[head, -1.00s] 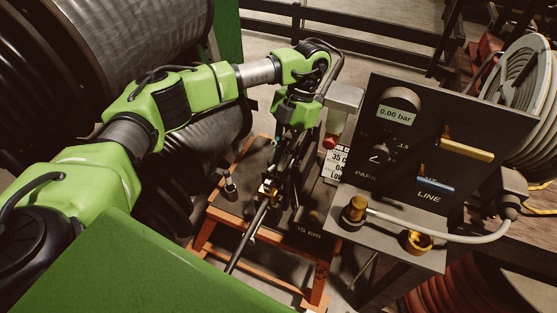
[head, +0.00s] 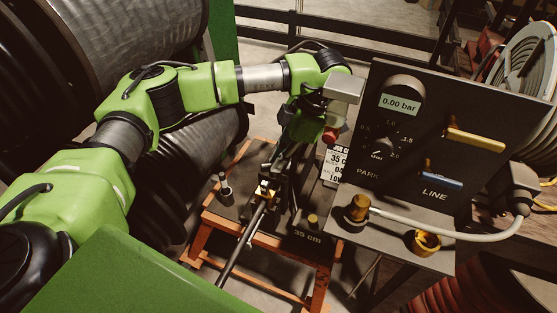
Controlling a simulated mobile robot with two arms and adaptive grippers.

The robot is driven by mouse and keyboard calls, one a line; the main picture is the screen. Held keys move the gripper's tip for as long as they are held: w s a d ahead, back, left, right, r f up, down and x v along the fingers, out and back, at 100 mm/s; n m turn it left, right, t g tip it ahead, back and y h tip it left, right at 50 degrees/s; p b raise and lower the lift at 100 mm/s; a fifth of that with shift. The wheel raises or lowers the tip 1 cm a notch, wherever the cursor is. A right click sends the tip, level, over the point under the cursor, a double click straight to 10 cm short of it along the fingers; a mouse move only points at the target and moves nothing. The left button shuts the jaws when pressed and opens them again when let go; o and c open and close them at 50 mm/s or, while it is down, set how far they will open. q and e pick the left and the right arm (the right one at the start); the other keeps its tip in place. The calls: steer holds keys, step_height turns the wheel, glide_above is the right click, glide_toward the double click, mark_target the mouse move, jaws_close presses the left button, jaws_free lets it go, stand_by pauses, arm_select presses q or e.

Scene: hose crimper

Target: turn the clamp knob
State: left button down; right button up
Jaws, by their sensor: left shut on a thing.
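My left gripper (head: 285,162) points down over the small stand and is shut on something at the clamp. I take this to be the clamp knob, but the fingers and dark parts around them hide it. A brass fitting (head: 264,190) sits just below and left of the fingers, at the end of a dark hose (head: 240,236) running to the lower left. My right gripper is not in view.
A red knob (head: 330,135) is close to my left wrist. Large hose reels crowd the left.

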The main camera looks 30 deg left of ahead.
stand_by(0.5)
arm_select(q)
steer(key=c, duration=2.1)
jaws_free()
steer(key=shift+c, duration=0.2)
steer(key=v, duration=1.2)
steer(key=shift+s+a+r, duration=0.1)
